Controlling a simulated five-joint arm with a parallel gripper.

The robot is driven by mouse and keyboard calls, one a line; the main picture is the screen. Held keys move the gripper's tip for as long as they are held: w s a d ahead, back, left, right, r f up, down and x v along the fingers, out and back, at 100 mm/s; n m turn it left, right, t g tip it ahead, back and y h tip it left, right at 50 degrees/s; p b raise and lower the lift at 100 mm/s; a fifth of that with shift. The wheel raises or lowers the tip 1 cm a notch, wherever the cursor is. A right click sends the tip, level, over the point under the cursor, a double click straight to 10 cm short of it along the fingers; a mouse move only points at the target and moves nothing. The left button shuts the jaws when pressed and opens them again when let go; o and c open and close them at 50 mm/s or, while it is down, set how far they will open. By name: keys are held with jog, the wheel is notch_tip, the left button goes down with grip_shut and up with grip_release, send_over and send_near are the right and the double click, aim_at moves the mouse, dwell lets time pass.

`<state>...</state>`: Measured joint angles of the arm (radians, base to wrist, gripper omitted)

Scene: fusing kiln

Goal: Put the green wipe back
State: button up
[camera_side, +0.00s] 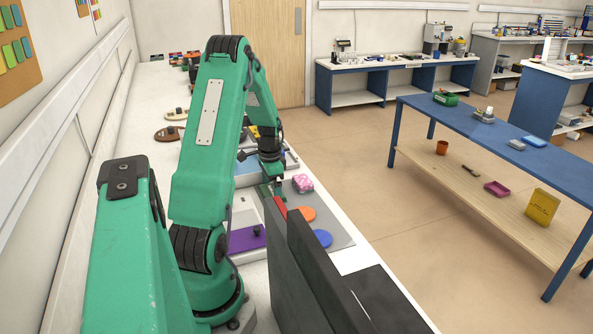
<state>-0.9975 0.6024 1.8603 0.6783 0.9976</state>
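My gripper (273,188) points down over the white bench, close to the dark kiln wall. Its fingertips are small and partly hidden, so I cannot tell whether they are apart or hold something. I cannot make out a green wipe for certain. A pink patterned cloth-like item (303,183) lies just right of my gripper on a grey mat (336,226). An orange disc (307,214) and a blue disc (321,239) lie on the same mat. The dark kiln (327,280) and my arm hide part of the bench.
A purple board with a dark knob (246,238) lies left of the kiln. Brown knobbed pieces (167,133) lie further back on the bench. A blue table (483,127) at right carries a green object (445,99). Open floor separates it from the bench.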

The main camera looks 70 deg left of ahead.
aim_at(272, 191)
notch_tip(272, 191, up, 12)
jog(key=shift+r, duration=0.2)
dwell(0.7)
dwell(0.5)
